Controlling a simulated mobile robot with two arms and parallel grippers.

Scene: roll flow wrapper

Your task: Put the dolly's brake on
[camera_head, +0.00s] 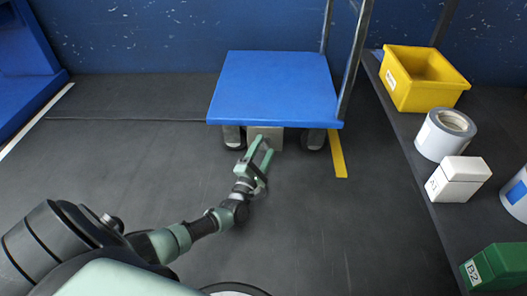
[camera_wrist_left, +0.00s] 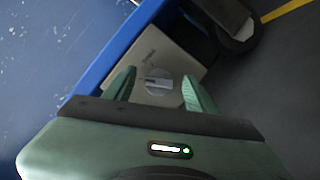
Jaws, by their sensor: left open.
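The dolly has a blue deck (camera_head: 274,88), metal handle posts and dark wheels. My left gripper (camera_head: 264,145) is open in front of the box. In the left wrist view its fingers (camera_wrist_left: 157,82) lie on either side of the dial; I cannot tell whether they touch it. My right gripper is out of view.
A dark shelf on the right holds a yellow bin (camera_head: 405,92), a grey-white roll (camera_head: 442,136), a white box (camera_head: 458,180) and a green box (camera_head: 497,266). A yellow floor stripe (camera_head: 338,154) lies beside the dolly. The floor (camera_head: 120,150) to the left is clear.

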